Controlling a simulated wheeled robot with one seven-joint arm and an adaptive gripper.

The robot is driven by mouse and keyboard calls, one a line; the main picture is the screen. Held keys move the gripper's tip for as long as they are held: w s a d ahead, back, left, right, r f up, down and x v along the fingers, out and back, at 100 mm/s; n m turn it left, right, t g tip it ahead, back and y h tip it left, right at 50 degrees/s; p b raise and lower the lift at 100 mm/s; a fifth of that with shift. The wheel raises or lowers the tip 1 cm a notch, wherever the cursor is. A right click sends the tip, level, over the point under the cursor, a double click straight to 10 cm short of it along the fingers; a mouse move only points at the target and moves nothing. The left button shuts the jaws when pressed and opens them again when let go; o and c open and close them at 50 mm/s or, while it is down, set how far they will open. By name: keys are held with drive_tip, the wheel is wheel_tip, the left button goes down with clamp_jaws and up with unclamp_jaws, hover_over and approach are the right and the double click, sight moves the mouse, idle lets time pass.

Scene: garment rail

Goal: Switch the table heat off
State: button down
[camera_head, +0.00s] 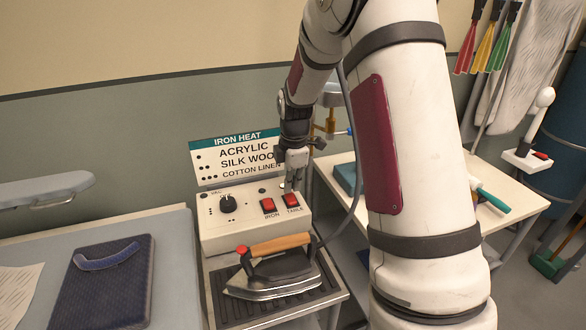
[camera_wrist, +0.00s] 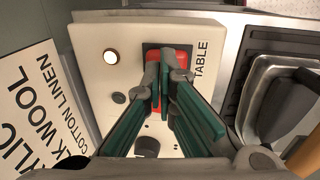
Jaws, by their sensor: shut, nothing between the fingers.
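The control box (camera_head: 245,233) carries two red rocker switches, the IRON switch (camera_head: 267,206) and the TABLE switch (camera_head: 290,200). My gripper (camera_head: 293,186) points down at the TABLE switch with its fingers shut and empty. In the wrist view the closed fingertips (camera_wrist: 165,72) lie over the TABLE switch (camera_wrist: 152,53), hiding its middle. I cannot tell whether they touch it. The round lamp beside the TABLE switch (camera_wrist: 110,57) glows pale with an orange rim. The lamp beside the IRON switch (camera_wrist: 119,97) is dark.
A black dial (camera_head: 228,203) sits on the box's left, with the IRON HEAT sign (camera_head: 230,156) behind. An iron (camera_head: 272,274) with a wooden handle stands on a ribbed rest in front.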

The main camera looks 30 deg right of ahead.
sight(293, 200)
drive_tip(key=shift+w+f, duration=0.1)
drive_tip(key=shift+f, duration=1)
drive_tip(key=shift+f, duration=0.1)
drive_tip(key=shift+w+f, duration=0.15)
drive_tip(key=shift+f, duration=0.1)
drive_tip(key=shift+s+a+r+p, duration=0.1)
drive_tip(key=shift+s+p, duration=0.55)
drive_tip(key=shift+s, duration=0.25)
drive_tip(key=shift+w, duration=0.1)
